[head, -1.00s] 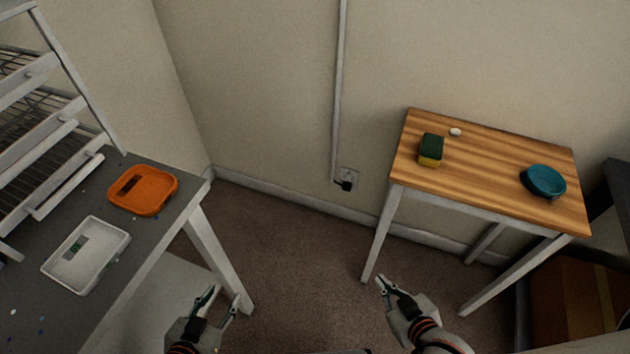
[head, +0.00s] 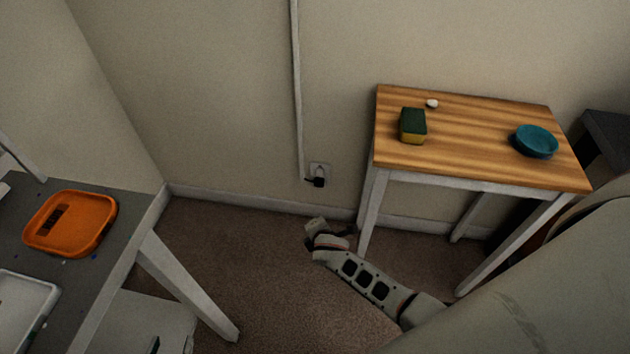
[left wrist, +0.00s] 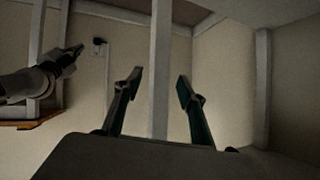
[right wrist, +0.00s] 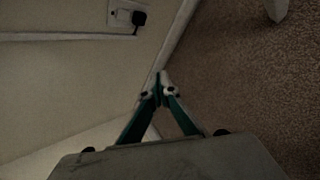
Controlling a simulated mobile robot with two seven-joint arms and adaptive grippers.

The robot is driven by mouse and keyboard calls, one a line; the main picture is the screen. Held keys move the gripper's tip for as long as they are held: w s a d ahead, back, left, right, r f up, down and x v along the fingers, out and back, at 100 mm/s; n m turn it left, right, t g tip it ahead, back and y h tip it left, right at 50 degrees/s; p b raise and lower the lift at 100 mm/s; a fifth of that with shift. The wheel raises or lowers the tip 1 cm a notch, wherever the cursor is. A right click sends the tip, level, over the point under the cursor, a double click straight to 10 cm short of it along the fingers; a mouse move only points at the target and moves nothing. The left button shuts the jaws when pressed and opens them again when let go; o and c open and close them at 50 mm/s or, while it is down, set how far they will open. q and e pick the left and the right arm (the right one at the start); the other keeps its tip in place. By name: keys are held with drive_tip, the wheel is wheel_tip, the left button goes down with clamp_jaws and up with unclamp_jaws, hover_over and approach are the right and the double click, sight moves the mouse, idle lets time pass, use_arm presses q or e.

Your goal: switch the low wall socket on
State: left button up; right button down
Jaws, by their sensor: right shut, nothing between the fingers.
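The low wall socket (head: 319,169) is a pale plate just above the skirting board, left of the wooden table. A black plug (head: 318,182) covers part of it. The switch is too small to make out. The socket also shows in the right wrist view (right wrist: 120,12) at the top, and small in the left wrist view (left wrist: 104,48). My right gripper (right wrist: 160,78) is shut and empty, apart from the socket. In the head view my right arm reaches below the socket; its fingertips are not clear there. My left gripper (left wrist: 158,73) is open and empty, away from the socket.
A wooden table (head: 470,135) with a sponge (head: 412,126) and teal bowl (head: 535,141) stands right of the socket. A grey bench (head: 110,240) with an orange tray (head: 70,224) is at left. A conduit (head: 297,90) runs down to the socket.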

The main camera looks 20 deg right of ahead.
use_arm(q)
drive_tip(key=shift+g, duration=0.3)
drive_tip(key=f+b, duration=0.2)
drive_tip(key=s+f+b, duration=0.1)
drive_tip(key=f+b, duration=0.1)
drive_tip(key=b, duration=0.1)
drive_tip(key=shift+s+d+f+b, duration=0.15)
drive_tip(key=shift+s+f+b, duration=0.05)
drive_tip(key=shift+f+b, duration=0.2)
use_arm(e)
drive_tip(key=w+d+f+n+h, duration=0.1)
drive_tip(key=w+d+n+h, duration=0.1)
drive_tip(key=w, duration=0.5)
drive_tip(key=w+d+f+n+h, duration=0.2)
drive_tip(key=w+d+n, duration=0.1)
drive_tip(key=w+n, duration=0.4)
drive_tip(key=shift+d+n, duration=0.3)
drive_tip(key=shift+d, duration=0.1)
use_arm(q)
drive_tip(key=shift+d, duration=0.1)
use_arm(e)
drive_tip(key=shift+f, duration=0.15)
